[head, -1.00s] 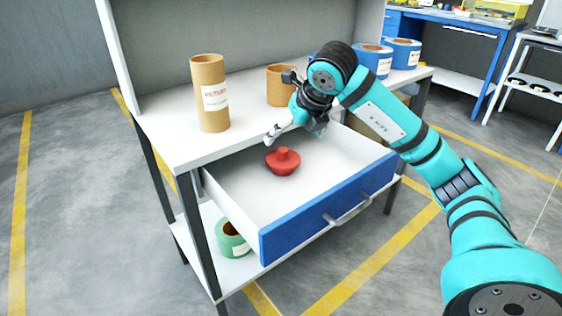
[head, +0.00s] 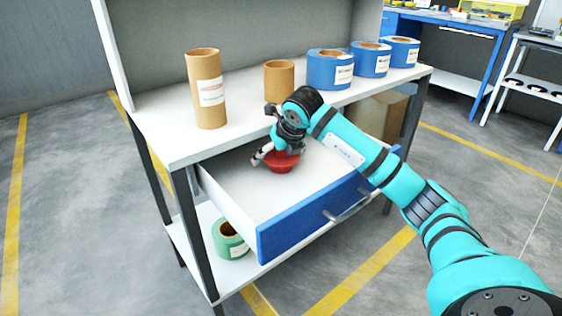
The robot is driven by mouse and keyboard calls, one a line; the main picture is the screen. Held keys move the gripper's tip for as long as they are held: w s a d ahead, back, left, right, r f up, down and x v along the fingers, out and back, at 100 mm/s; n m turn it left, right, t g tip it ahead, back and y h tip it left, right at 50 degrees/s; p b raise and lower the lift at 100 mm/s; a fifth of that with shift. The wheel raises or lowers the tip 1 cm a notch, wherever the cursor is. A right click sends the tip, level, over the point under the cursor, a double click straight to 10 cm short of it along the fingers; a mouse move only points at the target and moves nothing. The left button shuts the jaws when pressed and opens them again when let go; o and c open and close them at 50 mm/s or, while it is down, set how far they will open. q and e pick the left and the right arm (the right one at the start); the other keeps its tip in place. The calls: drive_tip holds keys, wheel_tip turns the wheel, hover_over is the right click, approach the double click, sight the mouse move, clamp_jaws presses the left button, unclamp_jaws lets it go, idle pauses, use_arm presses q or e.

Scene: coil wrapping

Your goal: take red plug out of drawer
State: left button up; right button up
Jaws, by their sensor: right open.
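The red plug (head: 282,163) lies on the floor of the open drawer (head: 245,200), towards its back. My right gripper (head: 268,158) is open, with its fingers low over the plug. One finger shows at the plug's left side; the gripper and wrist hide the plug's top knob. I cannot tell whether the fingers touch the plug. My left gripper is not in view.
The workbench top (head: 170,140) holds a tall cardboard tube (head: 207,90), a short tube (head: 279,80) and several blue coils (head: 330,70) above the drawer. A green coil (head: 230,240) lies on the lower shelf. The drawer's front is free.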

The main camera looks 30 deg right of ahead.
drive_tip(key=c, duration=1)
drive_tip(key=shift+r, duration=0.1)
drive_tip(key=shift+c, duration=0.2)
